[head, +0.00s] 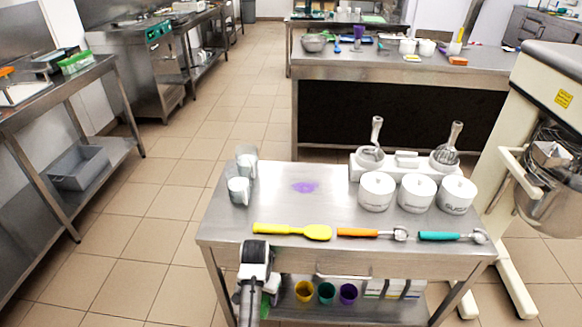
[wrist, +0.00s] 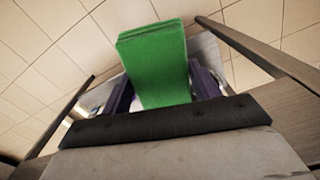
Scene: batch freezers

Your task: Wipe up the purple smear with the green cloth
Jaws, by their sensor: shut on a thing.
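The purple smear (head: 304,187) lies on the steel worktable (head: 270,210), left of its middle. My gripper (wrist: 162,88) is shut on the green cloth (wrist: 155,55), which stands out between the dark fingers in the wrist view. In the head view a bit of the cloth (head: 266,303) shows beside my arm, low in front of the table's front left edge. The cloth is apart from the smear, and most of it is hidden in the head view.
White cups (head: 238,190) stand left of the smear; three white tubs (head: 416,193) stand right. A yellow spatula (head: 290,232), an orange-handled scoop (head: 358,233) and a teal-handled scoop (head: 440,237) line the front edge. The tabletop around the smear is clear.

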